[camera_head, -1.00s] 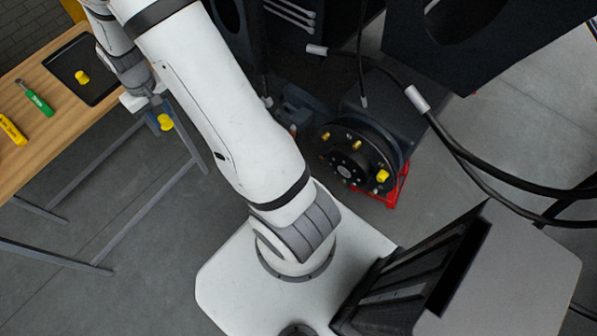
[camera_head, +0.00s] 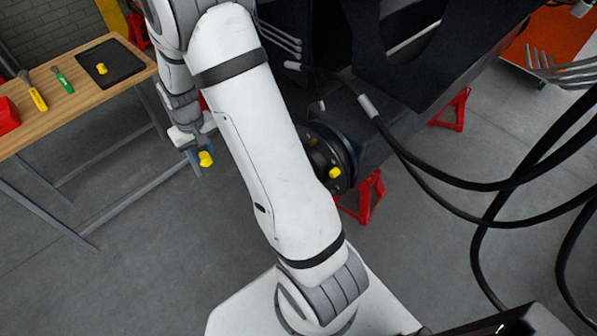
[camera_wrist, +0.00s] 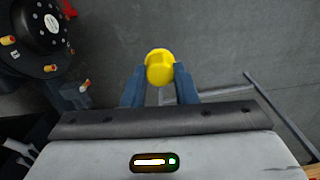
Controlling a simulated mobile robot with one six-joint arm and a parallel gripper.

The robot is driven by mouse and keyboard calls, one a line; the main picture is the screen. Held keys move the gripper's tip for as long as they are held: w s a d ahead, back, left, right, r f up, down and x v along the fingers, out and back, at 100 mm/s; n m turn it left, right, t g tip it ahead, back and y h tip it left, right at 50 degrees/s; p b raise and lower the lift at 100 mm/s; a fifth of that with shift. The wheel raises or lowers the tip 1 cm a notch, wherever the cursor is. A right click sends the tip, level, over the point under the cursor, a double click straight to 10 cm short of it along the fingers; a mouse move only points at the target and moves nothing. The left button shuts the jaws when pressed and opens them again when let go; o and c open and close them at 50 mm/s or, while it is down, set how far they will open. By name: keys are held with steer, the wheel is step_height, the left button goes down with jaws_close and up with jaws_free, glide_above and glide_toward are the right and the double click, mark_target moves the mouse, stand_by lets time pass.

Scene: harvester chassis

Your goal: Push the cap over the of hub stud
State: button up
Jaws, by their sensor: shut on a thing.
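My gripper (camera_wrist: 160,84) is shut on a yellow cap (camera_wrist: 160,68), held between its two blue fingers. In the head view the gripper (camera_head: 197,160) and the held cap (camera_head: 206,159) are in the air between the bench and the hub. The dark round hub (camera_head: 320,158) is on the chassis, partly hidden by my arm. One yellow cap (camera_head: 335,173) sits on the hub. In the wrist view the hub (camera_wrist: 38,38) is at the upper left, with several studs such as an orange-tipped stud (camera_wrist: 8,40). The held cap is apart from the hub.
A wooden bench (camera_head: 60,115) at left holds a black tray (camera_head: 122,66) with another yellow cap (camera_head: 102,69), a green-handled tool (camera_head: 65,84) and a yellow-handled tool (camera_head: 38,98). A red stand (camera_head: 369,195) is under the hub. Black hoses (camera_head: 470,180) hang at right.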

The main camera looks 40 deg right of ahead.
steer(key=shift+s, duration=0.25)
steer(key=shift+a+f, duration=0.1)
steer(key=shift+f, duration=0.15)
steer(key=s+d+f+n+g+h+b, duration=0.2)
steer(key=s+d+f+h+b, duration=0.15)
steer(key=d+f+b, duration=0.3)
steer(key=s+d+f+n+g+h+b, duration=0.2)
steer(key=s+d+f+n+h+b, duration=0.1)
steer(key=s+d+f+b, duration=0.35)
steer(key=w+d+f+n+t+h+b, duration=0.5)
steer(key=w+d+f+n+h+b, duration=0.2)
steer(key=d+h+b, duration=0.4)
steer(key=shift+w+d+f+n+t, duration=0.2)
steer(key=shift+d+n+t, duration=0.1)
steer(key=shift+n, duration=0.2)
